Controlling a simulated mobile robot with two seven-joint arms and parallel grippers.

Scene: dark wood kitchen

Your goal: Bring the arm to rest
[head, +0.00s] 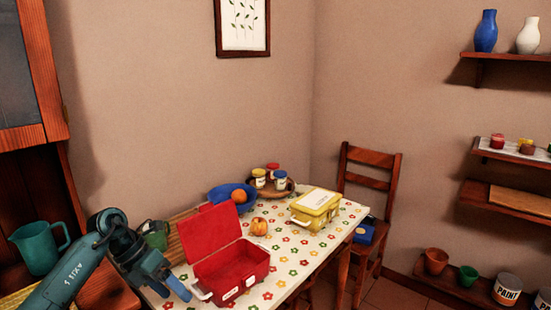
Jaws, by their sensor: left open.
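My left arm comes in from the lower left. My left gripper (181,289) is open and empty, with its blue fingers pointing down to the right, just left of an open red box (232,271) in the picture. I cannot tell whether the fingers touch the box or the table. My right gripper is not in view.
The red box stands lid-up on a flowered table (283,261). A teal pitcher (38,248) stands left; a chair (368,185) is behind.

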